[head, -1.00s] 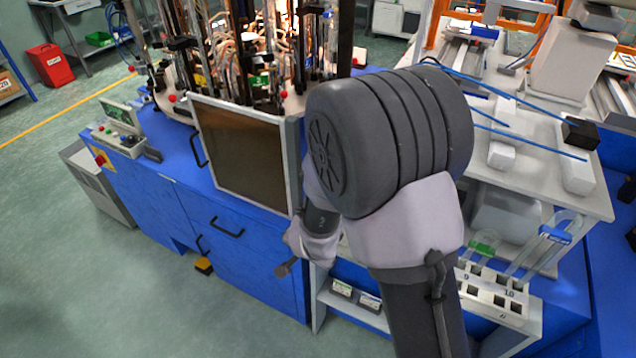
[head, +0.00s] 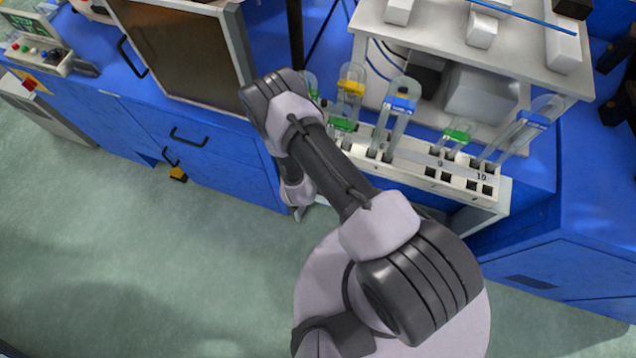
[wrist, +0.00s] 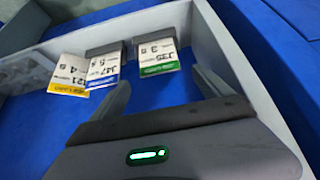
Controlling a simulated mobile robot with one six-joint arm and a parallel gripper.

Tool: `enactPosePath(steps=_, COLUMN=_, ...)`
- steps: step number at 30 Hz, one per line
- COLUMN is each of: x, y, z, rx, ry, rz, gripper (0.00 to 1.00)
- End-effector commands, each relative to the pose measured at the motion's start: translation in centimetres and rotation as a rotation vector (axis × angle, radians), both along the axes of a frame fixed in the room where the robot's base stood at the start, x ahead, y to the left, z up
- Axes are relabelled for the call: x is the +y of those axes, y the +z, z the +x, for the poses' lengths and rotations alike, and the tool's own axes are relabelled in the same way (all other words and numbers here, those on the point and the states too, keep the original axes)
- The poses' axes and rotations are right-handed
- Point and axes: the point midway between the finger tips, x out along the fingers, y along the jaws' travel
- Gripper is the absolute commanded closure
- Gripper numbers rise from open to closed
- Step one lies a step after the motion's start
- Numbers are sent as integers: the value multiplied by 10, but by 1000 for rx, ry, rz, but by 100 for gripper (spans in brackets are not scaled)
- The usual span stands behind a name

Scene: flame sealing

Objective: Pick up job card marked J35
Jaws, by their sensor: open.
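The job card marked J35 (wrist: 158,54), white with a green band, lies in a light-walled tray (wrist: 215,40) in the wrist view. My gripper (wrist: 162,78) is open and empty. Its two fingers point toward the cards, and J35 shows between and beyond the fingertips, apart from them. Left of it lie a blue-banded card marked J47 (wrist: 103,68) and a yellow-banded card (wrist: 70,74) that seems to read J21. In the head view my arm hides the cards and most of my gripper.
A white rack (head: 420,165) holding glass pieces with coloured clips stands right of my arm in the head view. Blue cabinets (head: 215,160) with black handles are at the left. A white raised table (head: 440,50) stands behind the rack. Green floor at lower left is clear.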

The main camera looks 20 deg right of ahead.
Motion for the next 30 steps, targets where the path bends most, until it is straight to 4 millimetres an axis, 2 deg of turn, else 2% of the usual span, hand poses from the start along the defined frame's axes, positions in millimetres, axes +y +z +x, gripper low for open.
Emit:
enactPosePath(steps=3, x=-6, y=-27, z=8, rx=1, ry=-3, rz=0, gripper=11)
enactPosePath(steps=6, x=-11, y=-41, z=16, rx=1, ry=-1, rz=0, gripper=11)
enactPosePath(steps=15, x=-14, y=-43, z=19, rx=2, ry=0, rz=0, gripper=13)
enactPosePath(steps=24, x=-14, y=-43, z=19, rx=2, ry=0, rz=0, gripper=72)
enactPosePath(steps=25, x=-14, y=-43, z=19, rx=2, ry=0, rz=0, gripper=75)
enactPosePath(steps=30, x=-14, y=-43, z=19, rx=2, ry=0, rz=-1, gripper=75)
